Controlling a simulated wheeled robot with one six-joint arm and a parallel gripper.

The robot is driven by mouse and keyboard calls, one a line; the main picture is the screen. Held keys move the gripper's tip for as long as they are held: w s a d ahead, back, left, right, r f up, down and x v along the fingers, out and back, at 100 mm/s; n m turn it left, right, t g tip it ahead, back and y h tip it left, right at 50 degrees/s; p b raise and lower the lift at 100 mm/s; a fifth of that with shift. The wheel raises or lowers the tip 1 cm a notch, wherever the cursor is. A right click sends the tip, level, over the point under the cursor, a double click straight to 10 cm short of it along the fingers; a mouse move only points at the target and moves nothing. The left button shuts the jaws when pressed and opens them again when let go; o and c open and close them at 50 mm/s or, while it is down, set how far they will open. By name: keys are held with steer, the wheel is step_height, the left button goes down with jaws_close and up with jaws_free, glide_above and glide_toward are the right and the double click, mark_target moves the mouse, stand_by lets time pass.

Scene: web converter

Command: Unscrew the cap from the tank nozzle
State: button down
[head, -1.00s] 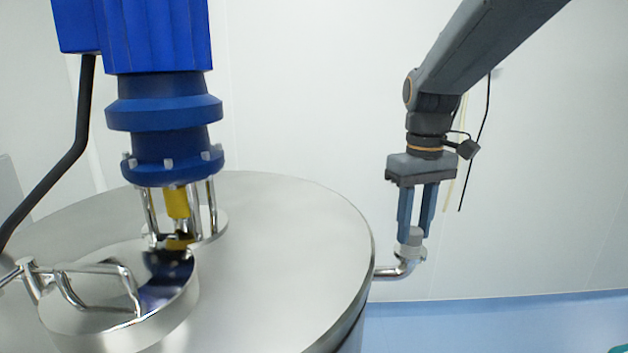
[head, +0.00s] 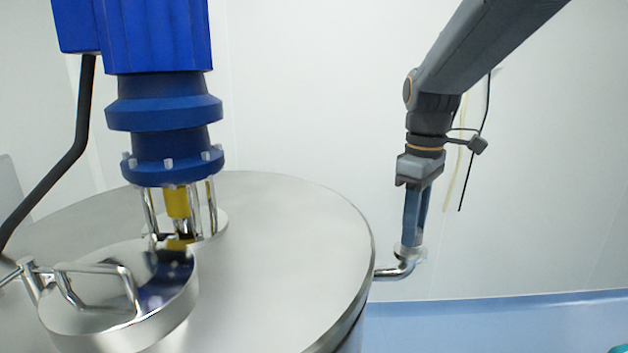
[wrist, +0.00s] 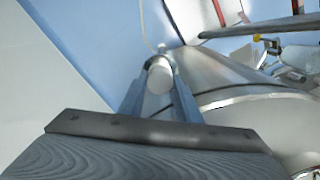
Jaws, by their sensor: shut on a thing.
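The tank nozzle (head: 396,271) is a shiny bent pipe. It comes out of the right side of the steel tank and turns upward to a pale collar (head: 418,253). My gripper (head: 412,242) points straight down over it, its blue-grey fingers shut on the cap. In the head view the fingers hide the cap. In the wrist view the light grey round cap (wrist: 160,78) sits between the fingertips, with one finger on each side. The cap is at the nozzle's top; I cannot tell how loose its thread is.
The steel tank lid (head: 290,240) fills the lower left. A blue motor (head: 160,110) and a round hatch with a handle (head: 125,300) stand on it. Free room lies right of the nozzle, before a white wall (head: 560,180) and above a blue floor (head: 480,325).

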steer(key=shift+n, duration=0.9)
steer(key=n, duration=0.4)
steer(key=c, duration=1.4)
jaws_free()
steer(key=m, duration=0.4)
